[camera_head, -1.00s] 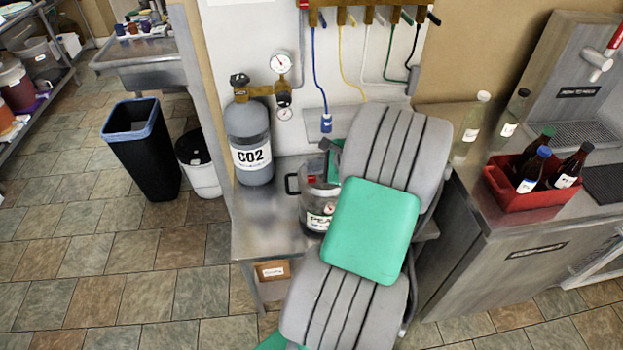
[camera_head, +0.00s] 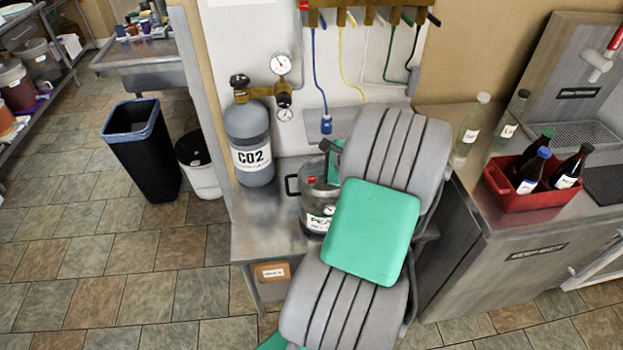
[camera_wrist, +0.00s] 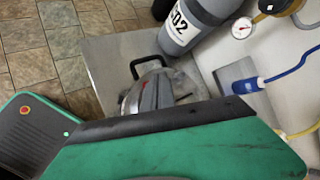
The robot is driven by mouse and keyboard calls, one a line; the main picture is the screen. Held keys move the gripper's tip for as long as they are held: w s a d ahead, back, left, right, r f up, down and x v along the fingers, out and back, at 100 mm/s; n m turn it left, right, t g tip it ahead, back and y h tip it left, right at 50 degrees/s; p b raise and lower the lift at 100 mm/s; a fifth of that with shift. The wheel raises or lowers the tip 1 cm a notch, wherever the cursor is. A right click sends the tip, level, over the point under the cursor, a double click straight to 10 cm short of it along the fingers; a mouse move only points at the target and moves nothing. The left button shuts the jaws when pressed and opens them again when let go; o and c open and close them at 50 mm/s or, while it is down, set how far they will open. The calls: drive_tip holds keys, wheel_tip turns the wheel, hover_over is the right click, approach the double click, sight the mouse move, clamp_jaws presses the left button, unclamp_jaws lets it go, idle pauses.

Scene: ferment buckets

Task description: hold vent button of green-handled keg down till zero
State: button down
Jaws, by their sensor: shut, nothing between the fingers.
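A steel keg (camera_head: 318,217) with a white label and a small gauge stands on the steel table, partly behind my arm. A black side handle (camera_head: 291,184) shows at its left, and a small red part (camera_head: 311,180) shows at its top; I cannot tell if this is the vent button. No green keg handle can be made out. My gripper (camera_head: 329,148) is shut and empty above the keg, mostly hidden by my arm. In the wrist view the keg top (camera_wrist: 150,92) is partly covered by my own green and dark housing; the fingertips and any contact are hidden.
A grey CO2 cylinder (camera_head: 248,140) with gauges stands left of the keg. A blue hose (camera_head: 315,70) with a connector hangs behind it. A red bottle crate (camera_head: 530,195) is on the right counter. The table's front left (camera_head: 262,235) is clear.

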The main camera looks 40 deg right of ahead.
sight(315, 181)
idle(0.7)
drive_tip(key=shift+f, duration=0.4)
drive_tip(key=shift+s+f, duration=0.1)
drive_tip(key=shift+f, duration=0.55)
idle(1.2)
drive_tip(key=shift+r+p, duration=0.8)
drive_tip(key=shift+r, duration=0.25)
wheel_tip(315, 181, up, 5)
drive_tip(key=p, duration=0.5)
drive_tip(key=shift+r, duration=0.1)
